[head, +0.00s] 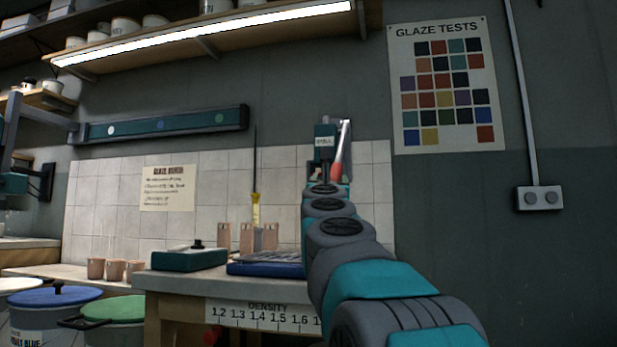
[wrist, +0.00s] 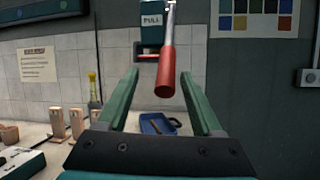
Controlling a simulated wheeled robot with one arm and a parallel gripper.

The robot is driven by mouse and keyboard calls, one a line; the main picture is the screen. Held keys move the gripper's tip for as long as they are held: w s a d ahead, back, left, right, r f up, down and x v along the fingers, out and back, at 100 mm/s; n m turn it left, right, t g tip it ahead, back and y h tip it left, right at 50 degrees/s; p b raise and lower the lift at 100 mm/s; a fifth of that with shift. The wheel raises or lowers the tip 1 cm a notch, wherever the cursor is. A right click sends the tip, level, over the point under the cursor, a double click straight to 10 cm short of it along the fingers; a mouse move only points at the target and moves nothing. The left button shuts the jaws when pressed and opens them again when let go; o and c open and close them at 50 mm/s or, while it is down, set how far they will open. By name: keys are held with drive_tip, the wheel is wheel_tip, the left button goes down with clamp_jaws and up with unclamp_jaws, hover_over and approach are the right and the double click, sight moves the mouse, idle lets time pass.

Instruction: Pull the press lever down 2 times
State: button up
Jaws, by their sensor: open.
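The press (head: 325,137) is a teal box with a "PULL" label, standing against the tiled wall behind the bench in the head view. Its lever (head: 339,152) has a metal shaft and a red grip. In the wrist view the press (wrist: 150,18) is at the top middle, and the red lever grip (wrist: 166,75) hangs down towards the camera. My gripper (wrist: 168,88) is open, with one green finger on each side of the grip's lower end. I cannot tell how deep the grip sits between the fingers. In the head view my arm hides the gripper and the press's lower part.
A blue tray (wrist: 158,123) lies on the bench below the fingers. Lidded buckets (head: 55,297) are at lower left.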

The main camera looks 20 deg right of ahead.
sight(335, 176)
drive_tip(key=shift+m+g+h, duration=0.5)
drive_tip(key=shift+m+h, duration=0.1)
drive_tip(key=shift+m, duration=0.1)
drive_tip(key=p+x, duration=0.1)
drive_tip(key=x, duration=0.1)
drive_tip(key=p+x, duration=0.1)
drive_tip(key=x, duration=0.1)
drive_tip(key=p+x, duration=0.1)
drive_tip(key=x, duration=0.1)
drive_tip(key=shift+w+d+f, duration=0.15)
drive_tip(key=shift+d+f, duration=0.05)
drive_tip(key=shift+d, duration=0.25)
drive_tip(key=shift+w+d, duration=0.25)
drive_tip(key=shift+w, duration=0.2)
clamp_jaws()
idle(0.4)
